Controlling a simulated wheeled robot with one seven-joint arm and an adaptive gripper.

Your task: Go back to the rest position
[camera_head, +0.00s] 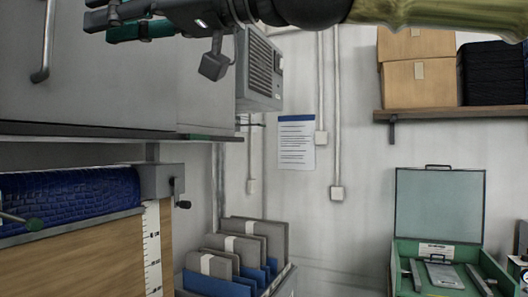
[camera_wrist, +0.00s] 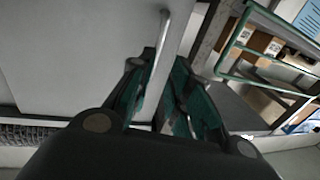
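My gripper (camera_head: 97,24) is at the top left of the head view, in front of a grey panel (camera_head: 105,80). Its fingers have teal pads and stand apart with nothing between them. In the wrist view my gripper (camera_wrist: 157,78) points at the grey panel and a metal bar handle (camera_wrist: 163,50). The handle lines up with the gap between the fingers. In the head view the handle (camera_head: 47,45) is left of the fingertips and looks clear of them.
A blue roll (camera_head: 70,200) with a crank lies below the panel. A grey vented box (camera_head: 259,70) is on the wall. Folders (camera_head: 240,250) stand at bottom centre. An open green case (camera_head: 440,205) is at right, below a shelf (camera_head: 450,112) with cardboard boxes (camera_head: 420,80).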

